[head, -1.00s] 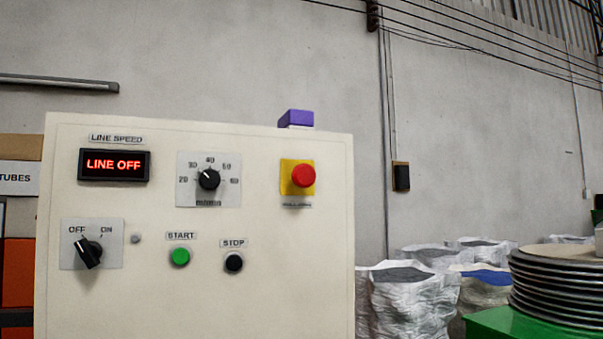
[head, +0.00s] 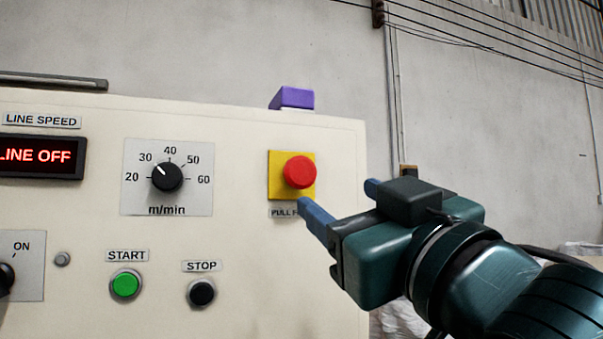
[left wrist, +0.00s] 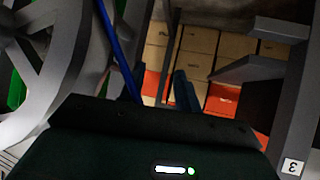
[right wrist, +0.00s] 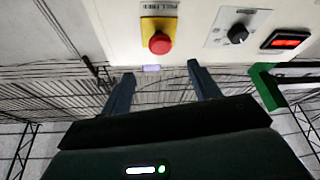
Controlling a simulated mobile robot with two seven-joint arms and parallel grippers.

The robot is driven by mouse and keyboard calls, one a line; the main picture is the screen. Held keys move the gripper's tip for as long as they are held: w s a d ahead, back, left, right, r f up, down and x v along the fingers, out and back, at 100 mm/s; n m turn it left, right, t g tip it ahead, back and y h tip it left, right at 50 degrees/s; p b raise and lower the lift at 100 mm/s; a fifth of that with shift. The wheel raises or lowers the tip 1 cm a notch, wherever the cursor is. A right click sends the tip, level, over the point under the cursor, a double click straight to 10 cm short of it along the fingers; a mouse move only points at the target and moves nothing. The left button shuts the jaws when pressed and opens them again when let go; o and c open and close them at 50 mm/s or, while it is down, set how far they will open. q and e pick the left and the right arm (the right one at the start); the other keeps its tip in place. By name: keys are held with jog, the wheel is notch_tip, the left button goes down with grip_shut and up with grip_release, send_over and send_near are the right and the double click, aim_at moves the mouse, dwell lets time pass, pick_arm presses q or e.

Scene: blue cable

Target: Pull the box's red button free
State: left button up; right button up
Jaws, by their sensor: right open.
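The red button (head: 299,172) is a round mushroom knob on a yellow plate (head: 275,190) on the front of a cream control box (head: 250,255). A partly covered label starting "PULL" is below it. My right gripper (head: 344,205) is open, below and to the right of the button in the head view, apart from it. In the right wrist view the button (right wrist: 160,43) stands beyond the open, empty fingers, roughly between their lines. My left gripper (left wrist: 159,85) shows only in the left wrist view, its fingers apart with nothing seen between them.
The box also bears a speed dial (head: 167,177), a "LINE OFF" display (head: 37,156), a green start button (head: 125,284) and a black stop button (head: 201,292). A purple block (head: 292,98) sits on top. The left wrist view shows shelved cartons (left wrist: 197,40) and a blue cable (left wrist: 115,45).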

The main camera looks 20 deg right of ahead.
aim_at(302, 170)
jog(key=p+x, duration=0.3)
jog(key=x, duration=0.8)
jog(key=shift+w+r, duration=0.2)
jog(key=shift+w+a, duration=0.1)
jog(key=shift+w, duration=0.45)
pick_arm(q)
jog(key=shift+s+a+r+g, duration=0.2)
jog(key=shift+s+a+g, duration=0.25)
jog(key=shift+s, duration=0.15)
pick_arm(e)
jog(key=shift+r, duration=0.1)
jog(key=shift+c, duration=0.4)
